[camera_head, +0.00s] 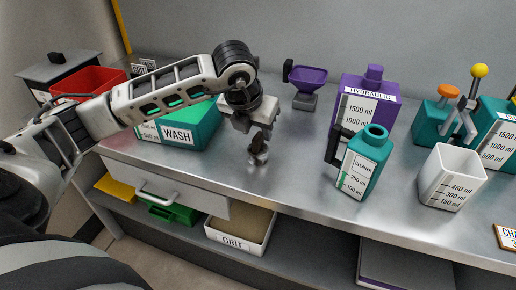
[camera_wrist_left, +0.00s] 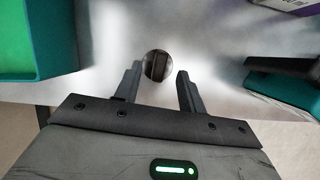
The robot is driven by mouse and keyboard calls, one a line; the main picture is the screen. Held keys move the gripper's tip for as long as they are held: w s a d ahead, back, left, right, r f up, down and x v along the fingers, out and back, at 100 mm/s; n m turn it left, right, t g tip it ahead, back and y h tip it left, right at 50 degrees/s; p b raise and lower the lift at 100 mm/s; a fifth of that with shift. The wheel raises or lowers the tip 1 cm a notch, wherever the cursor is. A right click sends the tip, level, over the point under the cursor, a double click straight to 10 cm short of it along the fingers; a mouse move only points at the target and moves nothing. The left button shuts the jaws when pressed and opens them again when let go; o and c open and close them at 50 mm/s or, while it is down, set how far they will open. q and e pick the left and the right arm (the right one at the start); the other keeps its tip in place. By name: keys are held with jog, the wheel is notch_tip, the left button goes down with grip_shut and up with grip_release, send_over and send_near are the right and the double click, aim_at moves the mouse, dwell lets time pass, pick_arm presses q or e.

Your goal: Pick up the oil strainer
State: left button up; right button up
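My left gripper (camera_head: 258,153) points down over the bench in the head view. In the left wrist view its two fingers (camera_wrist_left: 158,72) stand apart, with a small round dark metallic thing (camera_wrist_left: 157,65) between or just beyond their tips. I cannot tell whether this is the oil strainer or whether the fingers touch it. In the head view the fingers mostly hide that spot. A purple funnel-shaped cup (camera_head: 308,76) with a black handle sits on a grey stand behind and to the right of the gripper; it may be the strainer instead. My right gripper is not in view.
The teal WASH bin (camera_head: 203,127) stands left of the gripper. The teal CLEANER jug (camera_head: 364,165), purple HYDRAULIC can (camera_head: 384,88) and white measuring cup (camera_head: 450,178) stand right. Bare metal bench (camera_head: 300,160) lies between. A GRIT box (camera_head: 240,233) is on the shelf below.

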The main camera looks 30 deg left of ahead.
aim_at(258, 136)
pick_arm(q)
jog(key=shift+x, duration=1.85)
grip_shut()
